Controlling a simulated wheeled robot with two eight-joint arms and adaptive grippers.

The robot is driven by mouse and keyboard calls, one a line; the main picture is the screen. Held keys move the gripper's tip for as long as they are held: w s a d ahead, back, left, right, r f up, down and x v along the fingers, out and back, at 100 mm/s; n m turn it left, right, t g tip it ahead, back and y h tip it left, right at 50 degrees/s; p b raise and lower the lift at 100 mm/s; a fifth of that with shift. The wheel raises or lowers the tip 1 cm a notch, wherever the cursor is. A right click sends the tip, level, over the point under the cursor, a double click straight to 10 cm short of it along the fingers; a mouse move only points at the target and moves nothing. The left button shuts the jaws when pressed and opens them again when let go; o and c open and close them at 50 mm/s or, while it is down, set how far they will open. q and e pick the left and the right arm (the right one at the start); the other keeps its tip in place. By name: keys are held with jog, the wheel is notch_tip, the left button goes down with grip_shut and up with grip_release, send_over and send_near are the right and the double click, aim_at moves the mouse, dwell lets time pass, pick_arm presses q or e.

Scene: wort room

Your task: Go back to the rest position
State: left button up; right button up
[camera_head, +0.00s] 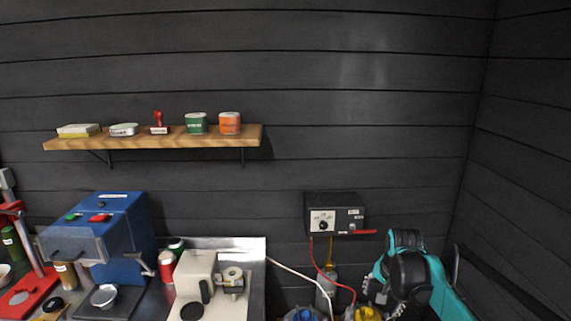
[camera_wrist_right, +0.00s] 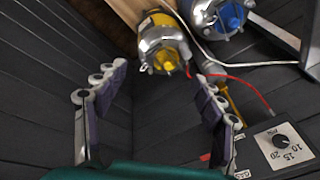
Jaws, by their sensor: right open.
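My right arm is teal and black and comes in at the lower right of the head view. Its gripper (camera_head: 385,288) is beside the wall, below and to the right of the black control box (camera_head: 335,214). In the right wrist view the two fingers of this gripper (camera_wrist_right: 160,80) are spread wide with nothing between them. A yellow-and-metal device (camera_wrist_right: 163,45) lies beyond the fingertips; it also shows at the bottom of the head view (camera_head: 368,313). My left gripper is not in view.
A blue-and-metal device (camera_wrist_right: 222,17) is next to the yellow one. Red and white cables hang near the box. A blue machine (camera_head: 115,235) and a cream machine (camera_head: 196,275) stand left on the counter. A wooden shelf (camera_head: 150,141) holds several small items.

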jog(key=s+a+f+n+t, duration=0.1)
jog(key=s+a+n, duration=0.1)
jog(key=s, duration=0.6)
jog(key=s+a+f+n+t, duration=0.1)
jog(key=s+a+n, duration=0.2)
jog(key=s, duration=0.5)
jog(key=s+a+f+n+t, duration=0.1)
jog(key=s+a+n+t, duration=0.1)
jog(key=s, duration=0.6)
jog(key=a+n, duration=0.1)
jog(key=n, duration=0.1)
jog(key=shift+a+n+y, duration=0.25)
jog(key=shift+n+y, duration=0.05)
jog(key=shift+f, duration=0.1)
